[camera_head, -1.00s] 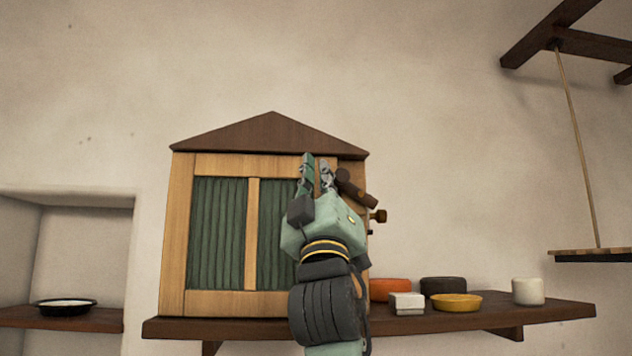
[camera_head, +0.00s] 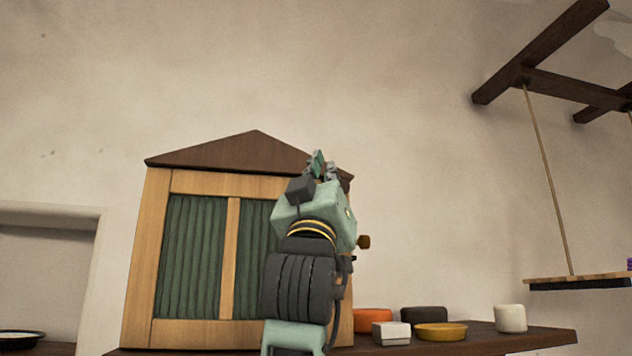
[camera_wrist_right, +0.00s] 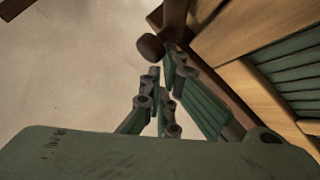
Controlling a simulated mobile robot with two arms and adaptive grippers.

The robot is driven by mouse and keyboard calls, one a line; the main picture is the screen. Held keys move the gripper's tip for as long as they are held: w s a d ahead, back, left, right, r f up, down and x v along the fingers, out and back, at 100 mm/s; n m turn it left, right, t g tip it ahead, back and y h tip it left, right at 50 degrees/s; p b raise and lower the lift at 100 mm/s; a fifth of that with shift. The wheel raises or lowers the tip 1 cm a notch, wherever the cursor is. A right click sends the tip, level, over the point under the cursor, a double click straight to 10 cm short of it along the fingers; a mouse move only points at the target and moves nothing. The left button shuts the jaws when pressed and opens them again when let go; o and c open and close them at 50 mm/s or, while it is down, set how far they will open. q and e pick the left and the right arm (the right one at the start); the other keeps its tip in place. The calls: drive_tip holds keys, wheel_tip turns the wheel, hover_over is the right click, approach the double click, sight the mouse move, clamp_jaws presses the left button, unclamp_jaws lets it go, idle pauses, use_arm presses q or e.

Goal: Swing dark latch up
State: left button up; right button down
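The wooden cabinet (camera_head: 231,262) with green curtained panels and a dark gabled top stands on the shelf. My right gripper (camera_head: 325,165) is raised in front of its upper right corner, fingers pointing up. In the right wrist view, the fingertips (camera_wrist_right: 166,66) lie close to a dark brown round-ended piece (camera_wrist_right: 150,47), which looks like part of the dark latch, beside the cabinet edge. Contact and the finger gap are unclear. In the head view the latch is hidden behind my gripper. My left gripper is not in view.
A brownish knob (camera_head: 363,242) sticks out at the cabinet's right side. An orange dish (camera_head: 373,320), white box (camera_head: 391,333), dark container (camera_head: 424,320), yellow bowl (camera_head: 441,332) and white cup (camera_head: 510,318) stand on the shelf to the right. A hanging shelf (camera_head: 575,281) is farther right.

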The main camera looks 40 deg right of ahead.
drive_tip(key=shift+s+d+r, duration=0.4)
drive_tip(key=shift+d+r, duration=0.1)
drive_tip(key=shift+d, duration=0.2)
idle(0.3)
drive_tip(key=shift+w, duration=0.1)
